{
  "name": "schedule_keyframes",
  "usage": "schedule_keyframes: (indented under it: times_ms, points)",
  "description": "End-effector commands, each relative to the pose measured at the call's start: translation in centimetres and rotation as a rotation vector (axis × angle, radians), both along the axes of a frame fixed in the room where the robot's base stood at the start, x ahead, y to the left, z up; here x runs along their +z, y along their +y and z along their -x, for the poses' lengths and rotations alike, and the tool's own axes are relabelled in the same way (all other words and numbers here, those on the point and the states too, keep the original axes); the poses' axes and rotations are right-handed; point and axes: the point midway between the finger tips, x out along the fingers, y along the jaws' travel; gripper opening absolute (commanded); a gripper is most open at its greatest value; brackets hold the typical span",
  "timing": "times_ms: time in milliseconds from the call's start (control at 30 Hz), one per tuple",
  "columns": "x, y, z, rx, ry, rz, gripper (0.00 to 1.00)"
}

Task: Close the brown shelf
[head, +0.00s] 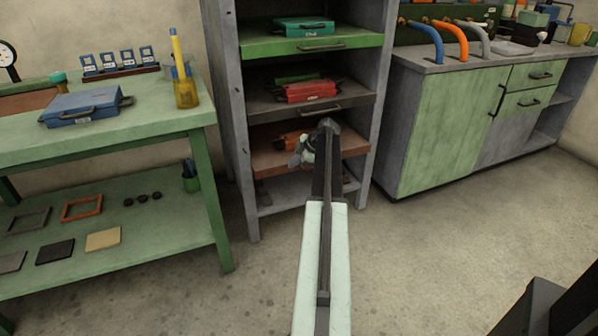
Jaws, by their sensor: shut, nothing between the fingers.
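The brown shelf (271,163) is the reddish-brown pull-out shelf low in the grey rack, below the dark middle shelf. Its front edge appears to stand out a little from the rack posts. An orange case (288,141) lies on it, partly covered by my gripper. My gripper (298,158) is shut and empty, in front of the middle of the brown shelf. My arm hides the shelf's centre and any handle there. I cannot tell whether the gripper touches the shelf.
Above are the dark shelf with a red case (306,91) and the green shelf (262,47) with a teal case (303,27). A green workbench (150,130) stands left, a green-doored cabinet (450,120) right. The floor (420,250) before the rack is clear.

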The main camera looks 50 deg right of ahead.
Motion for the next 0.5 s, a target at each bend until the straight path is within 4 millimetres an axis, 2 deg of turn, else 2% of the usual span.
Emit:
schedule_keyframes:
  times_ms: [200, 500]
  points:
    - [0.0, -1.1, -1.5, -0.002, 0.001, 0.001, 0.0]
    - [0.1, -1.4, -2.0, -0.005, -0.005, 0.003, 0.0]
